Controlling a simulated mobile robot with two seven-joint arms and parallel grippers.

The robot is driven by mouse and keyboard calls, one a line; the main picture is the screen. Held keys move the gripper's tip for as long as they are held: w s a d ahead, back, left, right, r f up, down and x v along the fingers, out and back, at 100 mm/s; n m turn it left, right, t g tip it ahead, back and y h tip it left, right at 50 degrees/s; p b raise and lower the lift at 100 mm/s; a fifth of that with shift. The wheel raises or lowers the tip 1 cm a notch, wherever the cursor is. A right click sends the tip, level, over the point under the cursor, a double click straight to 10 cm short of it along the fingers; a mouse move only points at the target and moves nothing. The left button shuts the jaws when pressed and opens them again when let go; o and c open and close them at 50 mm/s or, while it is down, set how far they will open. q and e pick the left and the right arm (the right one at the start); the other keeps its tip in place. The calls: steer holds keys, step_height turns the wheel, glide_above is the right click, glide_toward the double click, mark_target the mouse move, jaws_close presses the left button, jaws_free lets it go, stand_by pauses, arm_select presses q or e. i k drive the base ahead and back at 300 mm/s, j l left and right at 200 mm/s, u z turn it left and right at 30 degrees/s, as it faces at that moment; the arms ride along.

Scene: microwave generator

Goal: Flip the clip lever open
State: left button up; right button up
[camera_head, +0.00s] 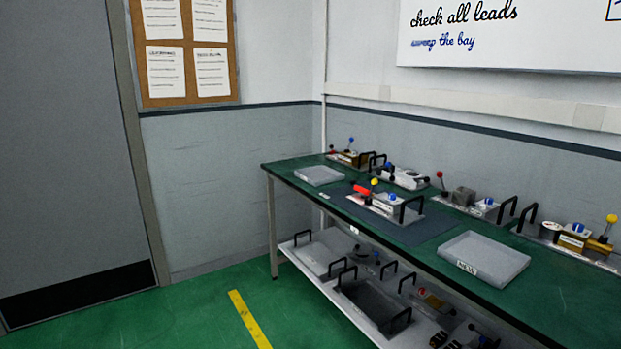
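Several small devices with coloured ball-ended levers stand on a green-topped workbench (560,290). A device (384,204) on the dark mat has a red handle (361,190), a yellow ball (374,181) and a blue knob. Behind it, a lever with a red ball (439,174) stands upright by a grey block (464,196). At the right, a device (573,240) has a lever with a yellow ball (611,218). At the far end, a device (349,158) has red and blue balls. I cannot tell which part is the clip lever. Neither gripper is in view.
Grey trays (484,257) and (320,175) lie on the bench top. The lower shelf (296,257) holds handled trays and more small devices. A grey door (60,150) is at the left. The green floor (190,318) in front is clear, with a yellow stripe (248,318).

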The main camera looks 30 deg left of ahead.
mark_target(375, 181)
steer(key=u, duration=0.5)
steer(key=z, duration=0.35)
steer(key=i+j+z, duration=0.6)
steer(key=z, duration=0.15)
steer(key=i+j+z, duration=0.1)
steer(key=j, duration=0.2)
steer(key=i+j, duration=0.2)
steer(key=i+j+z, duration=0.15)
steer(key=j, duration=0.3)
steer(key=i+j, duration=0.15)
steer(key=j, duration=0.2)
steer(key=i+j, duration=0.15)
steer(key=j, duration=0.2)
steer(key=i+j, duration=0.15)
steer(key=j, duration=0.2)
steer(key=i+j, duration=0.15)
steer(key=j, duration=0.2)
steer(key=i+j, duration=0.15)
steer(key=j, duration=0.15)
steer(key=i+j+z, duration=0.1)
steer(key=j, duration=0.25)
